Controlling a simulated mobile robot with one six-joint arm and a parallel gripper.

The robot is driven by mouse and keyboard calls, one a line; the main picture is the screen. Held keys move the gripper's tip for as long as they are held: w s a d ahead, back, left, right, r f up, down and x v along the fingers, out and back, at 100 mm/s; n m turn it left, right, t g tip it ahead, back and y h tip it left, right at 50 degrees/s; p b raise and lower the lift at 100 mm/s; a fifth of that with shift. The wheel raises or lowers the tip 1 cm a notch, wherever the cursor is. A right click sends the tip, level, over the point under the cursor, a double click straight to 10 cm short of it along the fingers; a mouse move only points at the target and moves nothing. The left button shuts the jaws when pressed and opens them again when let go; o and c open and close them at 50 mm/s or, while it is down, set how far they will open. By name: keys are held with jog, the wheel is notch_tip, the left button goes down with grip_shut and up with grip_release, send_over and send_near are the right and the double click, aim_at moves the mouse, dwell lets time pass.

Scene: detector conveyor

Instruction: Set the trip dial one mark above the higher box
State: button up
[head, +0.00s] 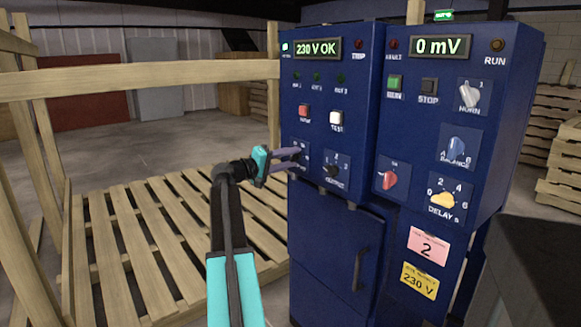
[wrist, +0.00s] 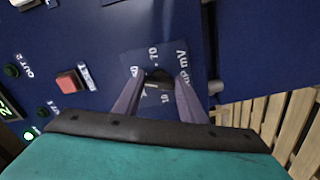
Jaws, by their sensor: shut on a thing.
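The trip dial (wrist: 158,82) is a small black knob on a blue plate, seen in the wrist view. Its plate carries white print reading "mV" and "70"; other marks are partly hidden by my fingers. My gripper (wrist: 164,77) has its two purple fingers on either side of the knob, shut on it. In the head view my gripper (head: 293,154) reaches the lower left of the blue cabinet (head: 329,270), and its fingers largely cover the dial. I cannot read the dial's exact setting. No boxes show in either view.
One display (head: 318,47) reads "230 V OK"; another (head: 441,46) reads "0 mV". A second black knob (head: 333,169) sits right of my gripper, below red (head: 304,111) and white (head: 336,117) buttons. A wooden rail (head: 140,80) and slatted pallet (head: 150,230) stand left.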

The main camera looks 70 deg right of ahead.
jog(key=shift+s+f+m+b, duration=0.1)
jog(key=shift+f+m+b, duration=0.15)
jog(key=shift+m+b, duration=0.45)
jog(key=o, duration=1.1)
jog(key=shift+r, duration=0.1)
jog(key=shift+c, duration=0.2)
jog(key=shift+r, duration=0.1)
jog(key=p+v, duration=0.1)
jog(key=v, duration=1.3)
jog(key=shift+p, duration=0.4)
jog(key=shift+s, duration=0.1)
